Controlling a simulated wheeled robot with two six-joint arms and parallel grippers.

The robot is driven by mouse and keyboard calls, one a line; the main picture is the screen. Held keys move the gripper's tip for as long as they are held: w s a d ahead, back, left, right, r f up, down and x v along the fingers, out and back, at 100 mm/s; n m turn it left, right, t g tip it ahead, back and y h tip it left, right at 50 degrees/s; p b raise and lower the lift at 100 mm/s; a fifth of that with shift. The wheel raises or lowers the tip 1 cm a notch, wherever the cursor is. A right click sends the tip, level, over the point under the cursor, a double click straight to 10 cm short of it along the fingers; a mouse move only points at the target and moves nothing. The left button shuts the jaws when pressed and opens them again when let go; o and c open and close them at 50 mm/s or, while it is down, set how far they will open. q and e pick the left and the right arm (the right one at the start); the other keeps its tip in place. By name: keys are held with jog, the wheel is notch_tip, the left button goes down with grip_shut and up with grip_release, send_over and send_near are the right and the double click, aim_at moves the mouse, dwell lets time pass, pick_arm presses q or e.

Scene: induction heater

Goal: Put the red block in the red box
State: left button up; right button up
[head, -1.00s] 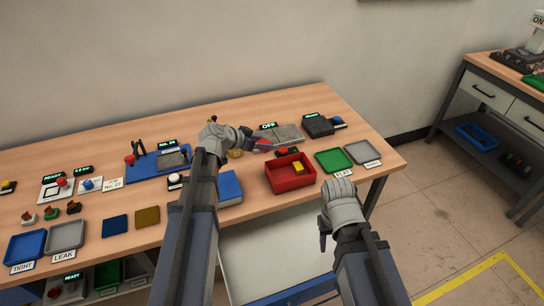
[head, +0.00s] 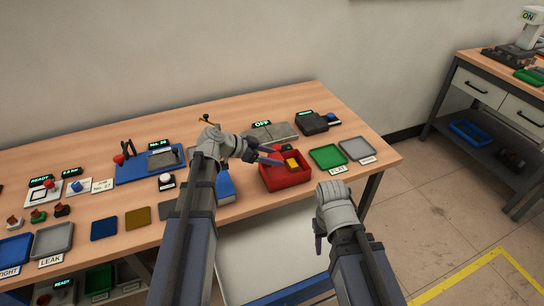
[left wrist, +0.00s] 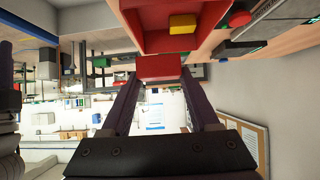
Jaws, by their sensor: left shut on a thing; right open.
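My left gripper (head: 277,155) is shut on the red block (left wrist: 158,67), which sits between its fingertips in the left wrist view. In the head view the fingertips and block are over the back left part of the red box (head: 288,179), apparently above its rim. The red box also shows in the left wrist view (left wrist: 200,42), just beyond the block. A yellow block (head: 292,162) lies inside the box. My right gripper (head: 319,238) is open and empty in front of the table, its fingers partly hidden by its own hand.
A green tray (head: 327,157) and a grey tray (head: 357,149) stand right of the box. A blue block-like item (head: 225,185) lies left of it, partly behind my left arm. A grey plate device (head: 270,133) and a black device (head: 312,123) stand behind.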

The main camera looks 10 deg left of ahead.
pick_arm(q)
jog(key=shift+f+b, duration=2)
jog(key=shift+f, duration=0.35)
pick_arm(e)
notch_tip(320, 180, down, 5)
jog(key=shift+r, duration=0.15)
pick_arm(q)
jog(key=o, duration=1.4)
jog(key=shift+o, duration=0.2)
jog(key=shift+r, duration=0.1)
pick_arm(e)
jog(key=shift+r, duration=0.1)
pick_arm(q)
jog(key=p+v, duration=0.4)
jog(key=v, duration=0.3)
jog(key=shift+s+a+r, duration=0.15)
jog(key=shift+s+a, duration=0.05)
jog(key=shift+a, duration=0.1)
pick_arm(e)
jog(key=shift+r, duration=2.15)
